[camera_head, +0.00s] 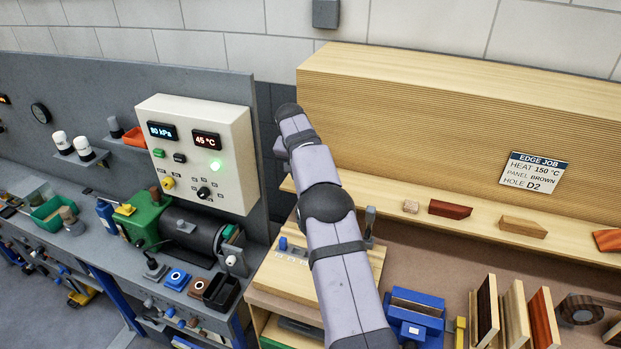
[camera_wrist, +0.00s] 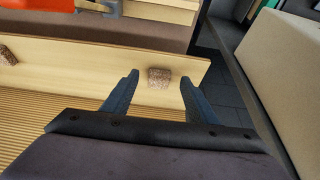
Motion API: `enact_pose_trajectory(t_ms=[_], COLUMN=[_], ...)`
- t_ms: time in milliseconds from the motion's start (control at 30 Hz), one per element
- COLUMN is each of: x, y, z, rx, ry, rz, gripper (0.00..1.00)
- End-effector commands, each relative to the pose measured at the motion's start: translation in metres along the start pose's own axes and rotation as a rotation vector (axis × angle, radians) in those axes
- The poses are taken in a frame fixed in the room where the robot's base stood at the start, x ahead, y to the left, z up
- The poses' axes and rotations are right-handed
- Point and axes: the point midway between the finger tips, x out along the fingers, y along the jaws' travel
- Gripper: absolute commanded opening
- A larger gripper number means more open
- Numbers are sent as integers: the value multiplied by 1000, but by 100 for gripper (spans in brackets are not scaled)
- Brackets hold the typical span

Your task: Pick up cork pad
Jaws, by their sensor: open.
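A small speckled brown cork pad (camera_wrist: 159,79) lies on the pale wooden ledge in the wrist view, near the ledge's end. It shows between the two dark fingertips of my gripper (camera_wrist: 160,76). The fingers are open, with a gap on both sides of the pad. I cannot tell how far the pad is below the tips. A second speckled piece (camera_wrist: 8,55) lies on the ledge at the left edge of that view. My arm hides part of the ledge there, and the fingers are not visible.
A ribbed wooden panel (camera_head: 430,110) rises behind the ledge (camera_head: 380,205). A reddish wedge (camera_head: 450,209) and a tan wedge (camera_head: 523,227) lie further right on it. A white control box (camera_head: 200,150) stands to the left. A blue fixture (camera_head: 415,312) stands below on the bench.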

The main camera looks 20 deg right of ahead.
Motion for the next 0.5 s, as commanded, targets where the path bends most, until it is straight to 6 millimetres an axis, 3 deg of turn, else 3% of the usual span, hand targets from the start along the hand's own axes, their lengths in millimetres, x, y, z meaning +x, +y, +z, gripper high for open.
enact_pose_trajectory(t_ms=[200,500], x=[20,24], y=[1,0], z=[-1,0], rx=[0,0], ry=[-1,1], rz=[1,0], gripper=[53,51])
